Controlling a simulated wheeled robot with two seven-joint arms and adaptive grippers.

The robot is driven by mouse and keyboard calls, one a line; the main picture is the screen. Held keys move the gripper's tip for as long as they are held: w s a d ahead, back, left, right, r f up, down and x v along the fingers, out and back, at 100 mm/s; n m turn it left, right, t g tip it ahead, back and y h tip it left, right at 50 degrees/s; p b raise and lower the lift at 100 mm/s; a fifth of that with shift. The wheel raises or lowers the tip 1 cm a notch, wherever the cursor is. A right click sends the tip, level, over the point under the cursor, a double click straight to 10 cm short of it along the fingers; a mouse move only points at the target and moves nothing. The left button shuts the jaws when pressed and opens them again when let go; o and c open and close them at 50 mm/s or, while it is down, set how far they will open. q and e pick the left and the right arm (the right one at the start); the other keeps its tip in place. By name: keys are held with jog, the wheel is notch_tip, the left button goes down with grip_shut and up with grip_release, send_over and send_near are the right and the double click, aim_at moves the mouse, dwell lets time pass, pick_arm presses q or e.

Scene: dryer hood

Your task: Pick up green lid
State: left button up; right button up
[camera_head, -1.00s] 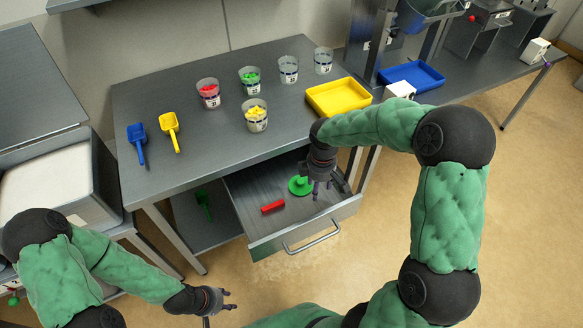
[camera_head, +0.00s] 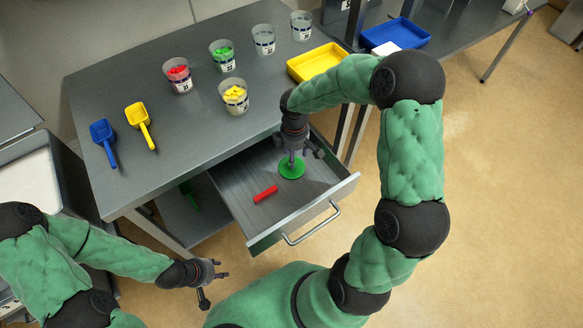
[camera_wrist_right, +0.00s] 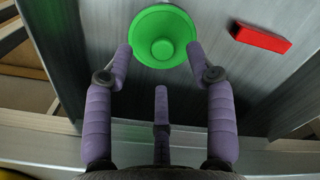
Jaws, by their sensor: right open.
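The green lid (camera_head: 291,168) is a round disc lying in the open drawer. It shows in the right wrist view (camera_wrist_right: 162,36) at the top centre, with a raised knob in its middle. My right gripper (camera_head: 298,157) is over the drawer, close to the lid, and partly covers it in the head view. In the right wrist view my right gripper (camera_wrist_right: 160,60) is open, with its fingers spread to either side of the lid's near edge and nothing between them. My left gripper (camera_head: 214,280) is out in front of the table at the lower left, its fingers apart and empty.
A red block (camera_head: 265,194) lies in the drawer (camera_head: 232,190) beside the lid. The drawer walls and front edge stand close to the right gripper. On the table are several cups, a yellow tray (camera_head: 316,62), and blue (camera_head: 103,136) and yellow scoops (camera_head: 139,122).

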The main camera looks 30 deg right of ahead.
aim_at(285, 170)
jog(key=f, duration=0.1)
jog(key=f+b, duration=0.1)
jog(key=f, duration=0.1)
jog(key=f+b, duration=0.1)
jog(key=shift+w+a+f, duration=0.15)
jog(key=shift+w+a, duration=0.1)
jog(key=shift+w, duration=0.1)
jog(key=shift+f+b, duration=0.3)
jog(key=shift+f, duration=0.05)
jog(key=c, duration=0.9)
